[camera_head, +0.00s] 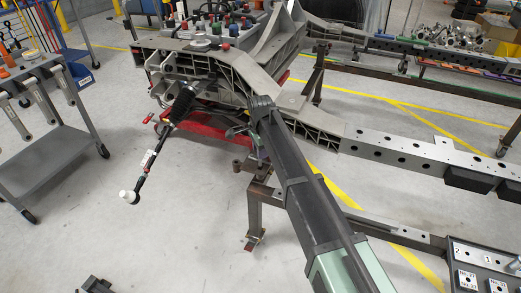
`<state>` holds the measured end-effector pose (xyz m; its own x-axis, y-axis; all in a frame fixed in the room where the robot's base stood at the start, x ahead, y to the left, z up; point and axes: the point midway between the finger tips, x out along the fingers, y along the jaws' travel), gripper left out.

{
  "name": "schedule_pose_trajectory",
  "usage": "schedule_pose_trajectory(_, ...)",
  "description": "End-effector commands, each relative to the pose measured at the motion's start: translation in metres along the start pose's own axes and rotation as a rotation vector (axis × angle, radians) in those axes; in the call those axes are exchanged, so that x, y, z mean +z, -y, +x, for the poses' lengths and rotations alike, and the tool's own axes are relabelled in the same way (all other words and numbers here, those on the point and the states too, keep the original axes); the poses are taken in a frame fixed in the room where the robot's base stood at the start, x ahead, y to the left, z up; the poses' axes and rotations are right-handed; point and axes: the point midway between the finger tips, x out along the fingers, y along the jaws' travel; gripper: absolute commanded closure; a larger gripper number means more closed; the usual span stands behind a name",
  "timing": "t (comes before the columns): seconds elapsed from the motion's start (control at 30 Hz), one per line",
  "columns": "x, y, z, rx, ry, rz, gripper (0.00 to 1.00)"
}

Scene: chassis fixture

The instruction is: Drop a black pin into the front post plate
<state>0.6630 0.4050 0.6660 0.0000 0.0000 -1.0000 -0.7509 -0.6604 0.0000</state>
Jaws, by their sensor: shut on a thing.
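My gripper (257,142) is at the far end of my arm, near the picture's middle, and mostly hidden behind the arm. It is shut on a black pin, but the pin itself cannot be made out. Just below it are the brown top plate and short upright parts (246,166) of a brown post stand (255,212), which look like the front post plate. My gripper is close above or beside this plate; I cannot tell which. Any hole in the plate is too small or too hidden to see.
A large grey chassis casting (185,52) with a rail (400,152) stands just behind and right of my gripper. A black strut with a white end (150,157) hangs at left. A grey cart (62,160) stands far left. A numbered tray (485,262) is at lower right.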

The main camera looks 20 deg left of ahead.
Motion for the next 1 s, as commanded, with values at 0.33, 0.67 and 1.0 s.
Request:
schedule_pose_trajectory(0.33,0.0,0.0,0.012,0.0,0.0,0.0,0.98)
schedule_pose_trajectory(0.67,0.0,0.0,0.022,0.0,0.0,0.0,0.98)
schedule_pose_trajectory(1.0,0.0,0.0,0.032,0.0,0.0,0.0,0.98)
